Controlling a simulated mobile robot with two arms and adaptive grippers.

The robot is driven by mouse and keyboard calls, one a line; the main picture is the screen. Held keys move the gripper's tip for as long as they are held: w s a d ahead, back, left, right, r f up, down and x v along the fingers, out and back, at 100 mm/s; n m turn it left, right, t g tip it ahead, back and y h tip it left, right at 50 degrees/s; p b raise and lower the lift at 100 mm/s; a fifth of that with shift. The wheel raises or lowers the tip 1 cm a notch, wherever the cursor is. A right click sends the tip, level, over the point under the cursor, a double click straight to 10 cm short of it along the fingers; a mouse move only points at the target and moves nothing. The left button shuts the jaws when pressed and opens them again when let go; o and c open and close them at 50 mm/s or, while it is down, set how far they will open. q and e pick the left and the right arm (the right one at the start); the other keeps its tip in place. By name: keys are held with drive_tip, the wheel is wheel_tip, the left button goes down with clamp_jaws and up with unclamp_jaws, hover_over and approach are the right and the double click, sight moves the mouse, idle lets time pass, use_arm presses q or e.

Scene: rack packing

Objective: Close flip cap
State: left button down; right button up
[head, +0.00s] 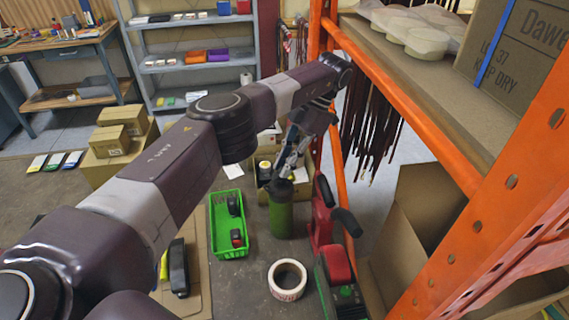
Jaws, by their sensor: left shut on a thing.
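A green bottle (281,219) stands upright on the table, right of the green basket. Its dark cap (279,187) is at the top, partly hidden by my gripper. My left arm reaches in from the left, and my left gripper (284,172) points down over the bottle's top. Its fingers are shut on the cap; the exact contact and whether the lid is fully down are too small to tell. My right gripper is not in view.
A green basket (214,229) with small items stands left of the bottle. A tape roll (287,280) lies in front. A red tool (322,222) stands close on the right. The orange rack (480,230) and its shelf bound the right side. An open cardboard box (262,190) sits behind.

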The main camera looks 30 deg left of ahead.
use_arm(q)
drive_tip(key=c, duration=2)
unclamp_jaws()
drive_tip(key=shift+o, duration=0.2)
wheel_tip(320, 180, up, 10)
